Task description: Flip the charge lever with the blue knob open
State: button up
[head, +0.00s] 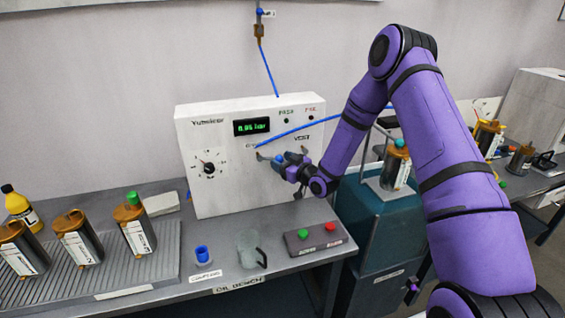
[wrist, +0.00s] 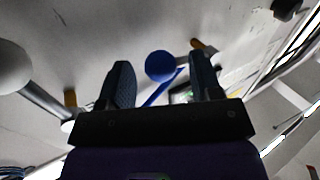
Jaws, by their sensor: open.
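The blue knob (wrist: 160,66) shows in the wrist view as a round blue end in the gap between my two fingers, in front of the pale panel. My gripper (wrist: 163,72) is open, with one dark finger on each side of the knob; I cannot tell whether either touches it. In the head view my gripper (head: 284,155) is at the front of the white test panel (head: 215,140), below its display. There my fingers and wrist hide most of the charge lever, so its angle cannot be read.
A blue hose (head: 310,128) crosses the panel just above my gripper. In the wrist view a grey ball on a metal rod (wrist: 42,100) stands left of my fingers. A button box (head: 315,238), a glass jug (head: 247,249) and a blue cup (head: 202,254) stand on the bench below.

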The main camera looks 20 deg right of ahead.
grip_shut()
jog(key=shift+w, duration=0.1)
jog(key=shift+r, duration=0.15)
jog(key=shift+d+r+n+g+h, duration=0.15)
jog(key=shift+r+n+g+h, duration=0.3)
jog(key=shift+r+n, duration=0.65)
grip_release()
jog(key=shift+f, duration=0.2)
